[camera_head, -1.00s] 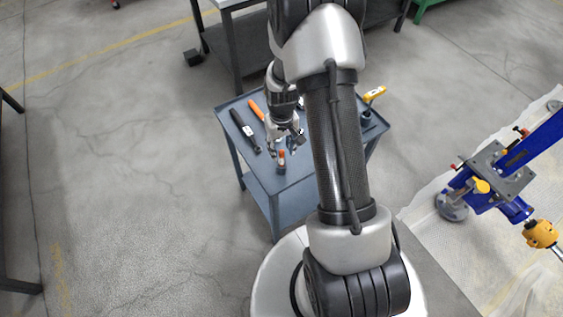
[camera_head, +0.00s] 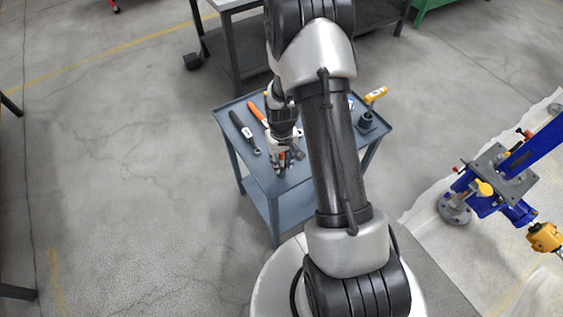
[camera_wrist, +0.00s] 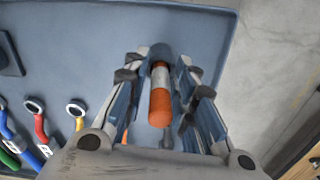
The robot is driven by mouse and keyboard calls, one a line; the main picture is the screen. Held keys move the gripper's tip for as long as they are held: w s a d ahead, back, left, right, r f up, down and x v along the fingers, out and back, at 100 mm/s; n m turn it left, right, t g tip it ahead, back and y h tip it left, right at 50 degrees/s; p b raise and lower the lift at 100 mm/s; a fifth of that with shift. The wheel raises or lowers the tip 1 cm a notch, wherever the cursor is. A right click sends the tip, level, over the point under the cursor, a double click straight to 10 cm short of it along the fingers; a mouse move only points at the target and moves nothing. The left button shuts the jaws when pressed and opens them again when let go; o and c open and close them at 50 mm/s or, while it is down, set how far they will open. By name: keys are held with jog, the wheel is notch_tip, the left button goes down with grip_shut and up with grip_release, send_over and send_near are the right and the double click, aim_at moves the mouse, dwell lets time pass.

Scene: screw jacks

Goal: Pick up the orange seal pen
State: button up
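The orange seal pen (camera_wrist: 159,98) is a short orange cylinder with a pale band and a dark far end. It stands on the blue-grey cart top (camera_head: 300,186), between the fingers of my gripper (camera_wrist: 160,85) in the wrist view. The fingers are spread on both sides of it, with gaps showing, so my gripper is open around it. In the head view my gripper (camera_head: 282,168) is low over the cart's near part and mostly hides the pen.
A black-handled tool (camera_head: 244,132) and an orange-handled tool (camera_head: 257,112) lie left on the cart. A yellow tool (camera_head: 375,95) and dark cup (camera_head: 366,121) are at right. Coloured-handled tools, one red (camera_wrist: 39,126), show in the wrist view. A blue jack (camera_head: 495,200) stands farther right.

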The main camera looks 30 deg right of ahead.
grip_shut()
